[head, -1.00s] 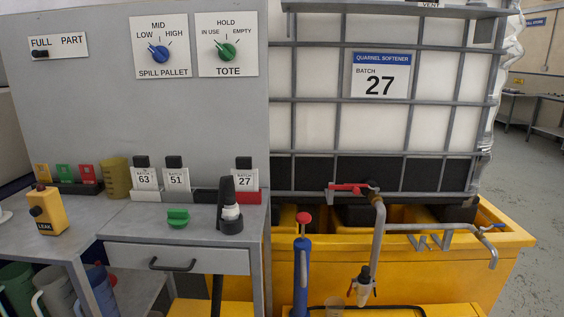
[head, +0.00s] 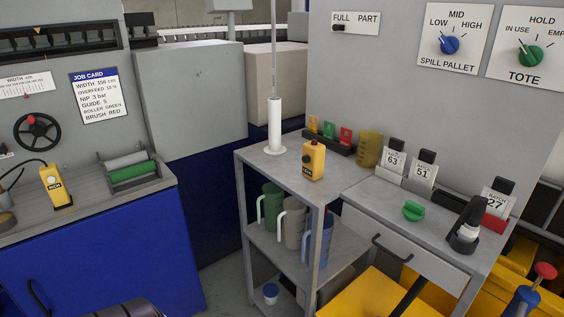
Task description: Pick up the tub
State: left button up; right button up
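Green, grey and blue jugs (head: 291,222) stand on the middle shelf above the tub. The stand's top (head: 285,163) carries a white roll on a post (head: 275,125) and a yellow control box (head: 313,160). A blue cabinet (head: 110,255) stands at left, with bare floor between.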

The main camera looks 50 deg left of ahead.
aim_at(270, 291)
jog(key=u, duration=1.65)
